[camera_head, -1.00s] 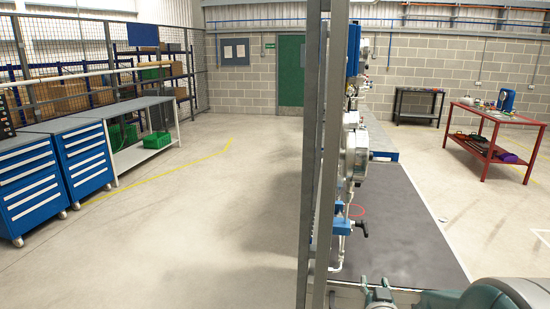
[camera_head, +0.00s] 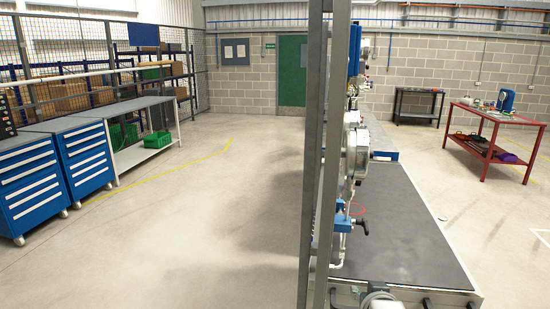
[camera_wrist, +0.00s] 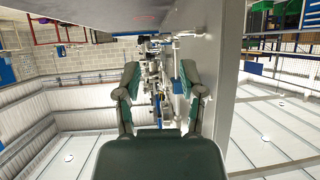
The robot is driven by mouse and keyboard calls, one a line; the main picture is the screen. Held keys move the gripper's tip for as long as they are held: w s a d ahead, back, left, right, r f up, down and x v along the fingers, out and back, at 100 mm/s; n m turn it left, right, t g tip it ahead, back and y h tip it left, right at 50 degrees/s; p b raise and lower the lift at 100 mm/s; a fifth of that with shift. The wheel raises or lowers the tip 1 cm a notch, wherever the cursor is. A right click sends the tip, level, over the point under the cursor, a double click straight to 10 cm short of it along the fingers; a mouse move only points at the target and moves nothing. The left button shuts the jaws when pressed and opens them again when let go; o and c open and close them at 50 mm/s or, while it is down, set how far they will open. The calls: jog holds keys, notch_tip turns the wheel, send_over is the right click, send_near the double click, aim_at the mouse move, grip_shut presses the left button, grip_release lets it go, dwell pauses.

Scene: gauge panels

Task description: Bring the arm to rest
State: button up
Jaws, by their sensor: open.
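My gripper (camera_wrist: 158,76) shows in the wrist view with its two green-grey fingers spread wide apart. Nothing is held between them. The wrist picture is upside down, with the roof at the bottom. Behind the fingers is the pipework with gauges (camera_wrist: 158,57), apart from them as far as I can tell. In the head view no part of my gripper shows.
A dark-topped bench (camera_head: 410,235) lies right of the panel. Blue drawer cabinets (camera_head: 85,155) and a long grey workbench (camera_head: 148,125) line the left. A red table (camera_head: 490,135) and a black table (camera_head: 418,106) stand at the back right. The floor left of the panel is clear.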

jog(key=s+a+r+g, duration=0.1)
jog(key=s+g, duration=0.1)
jog(key=s, duration=0.4)
jog(key=s+a+r+g, duration=0.1)
jog(key=s+g, duration=0.1)
jog(key=s, duration=0.5)
jog(key=s+a+r+n+g+y, duration=0.1)
jog(key=s+g, duration=0.1)
jog(key=s, duration=0.4)
jog(key=shift+s+a+r+g, duration=0.15)
jog(key=shift+a+r+g, duration=0.15)
